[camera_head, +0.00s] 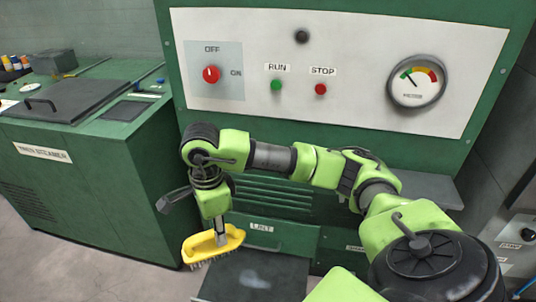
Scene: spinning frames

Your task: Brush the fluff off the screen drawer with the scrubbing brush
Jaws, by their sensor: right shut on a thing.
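My right gripper (219,233) is shut on the yellow scrubbing brush (205,247). The brush is held with its dark bristles facing down, over the left back part of the pulled-out screen drawer (288,283). Whether the bristles touch the drawer cannot be told. The drawer has a dark flat top and shows below the lint label at the bottom of the picture; its front is cut off. A pale, faint patch of fluff (250,279) lies near its middle, to the right of and in front of the brush. My left gripper is not in view.
The green machine's panel (330,105) stands behind my arm, with a red knob (211,74), green and red buttons and a gauge (416,82). The twin steamer cabinet (95,180) stands at left. Grey floor (60,265) is clear at lower left.

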